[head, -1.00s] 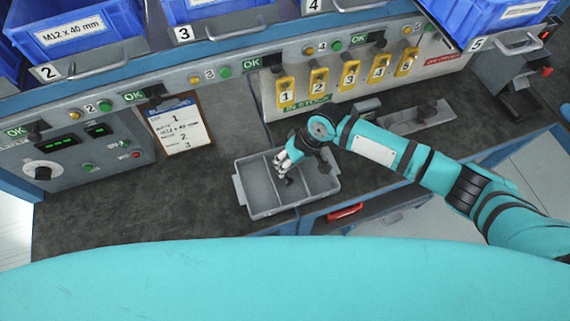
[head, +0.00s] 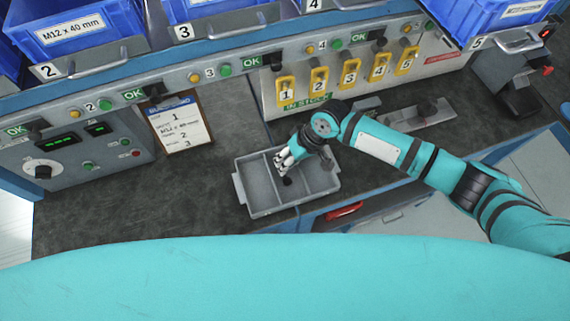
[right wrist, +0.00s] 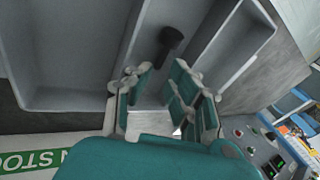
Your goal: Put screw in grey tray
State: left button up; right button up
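The grey tray (head: 240,190) sits on the bench with several compartments. A dark screw (head: 287,181) lies in its middle compartment, and it also shows in the right wrist view (right wrist: 168,42), just beyond the fingertips. My right gripper (head: 284,162) is over that compartment, pointing down into it. In the right wrist view its fingers (right wrist: 161,80) are apart, with a gap wider than the screw's shaft. The screw appears free of them. My left gripper is not in view.
Yellow numbered tags (head: 318,85) hang on the panel behind. A clipboard (head: 181,125) leans left of the tray. Blue bins (head: 75,35) stand on the shelf above. A metal plate with a dark knob (head: 427,110) lies right of the arm. Bench left of the tray is clear.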

jog(key=b+v, duration=0.1)
jog(key=v, duration=0.9)
jog(key=shift+r, duration=0.2)
jog(key=shift+d, duration=0.1)
jog(key=shift+c, duration=0.2)
dwell(0.6)
